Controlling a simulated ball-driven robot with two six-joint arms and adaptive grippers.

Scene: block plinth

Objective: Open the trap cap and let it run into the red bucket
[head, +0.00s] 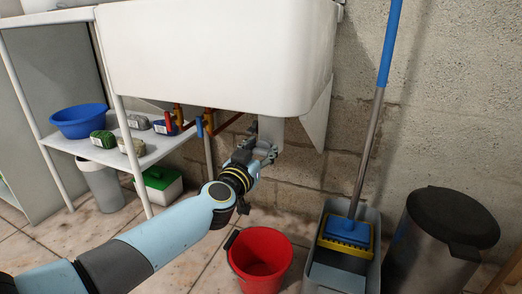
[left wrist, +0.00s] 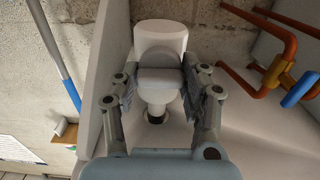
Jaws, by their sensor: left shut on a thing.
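The white trap (head: 271,127) hangs under the sink, and in the left wrist view it is a pale upright body (left wrist: 160,35) straight ahead. The grey trap cap (left wrist: 161,82) sits at its lower part, between my fingers. My left gripper (head: 264,153) reaches up under the sink, and in the left wrist view its fingers (left wrist: 165,90) are closed on the cap from both sides. The cap is mostly hidden by the gripper in the head view. The red bucket (head: 261,246) stands upright on the floor below, slightly left of the trap. My right gripper is out of view.
The white sink (head: 220,55) is right above my gripper. Orange pipes (head: 228,125) with a blue handle run to the left. A mop (head: 348,230) in a grey bucket (head: 340,275) and a dark bin (head: 440,240) stand right. A shelf (head: 160,150) holds a blue bowl (head: 79,121).

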